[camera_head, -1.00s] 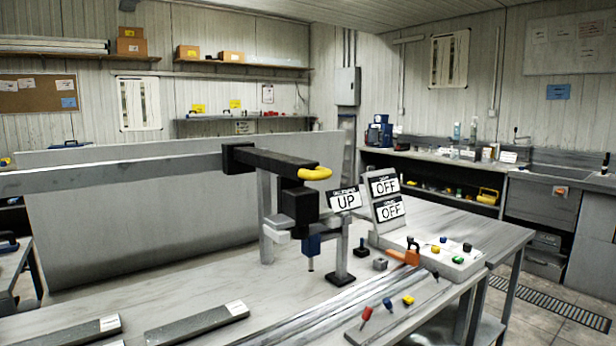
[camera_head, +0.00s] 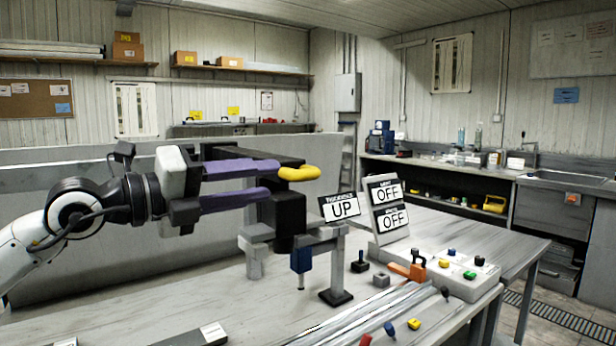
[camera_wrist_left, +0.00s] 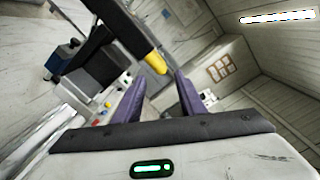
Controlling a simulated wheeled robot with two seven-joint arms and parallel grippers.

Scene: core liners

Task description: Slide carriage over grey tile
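The black carriage (camera_head: 284,215) has an overhead arm with a yellow handle (camera_head: 299,173) at its end and a blue-bodied tip (camera_head: 301,260) hanging over the bench. My left gripper (camera_head: 275,180) is open, its purple fingers pointing at the handle from the left. In the left wrist view the handle (camera_wrist_left: 155,62) is just ahead of the gap between the fingertips (camera_wrist_left: 160,82), and I see no grip on it. A small grey block (camera_head: 380,280) lies near the console; I cannot tell whether it is the grey tile. My right gripper is not in view.
Signs read UP (camera_head: 345,208) and OFF (camera_head: 388,192). A console (camera_head: 455,278) with coloured buttons and an orange lever (camera_head: 410,268) is on the right. Metal strips (camera_head: 365,312) lie at the front. A grey post (camera_head: 336,265) stands beside the tip.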

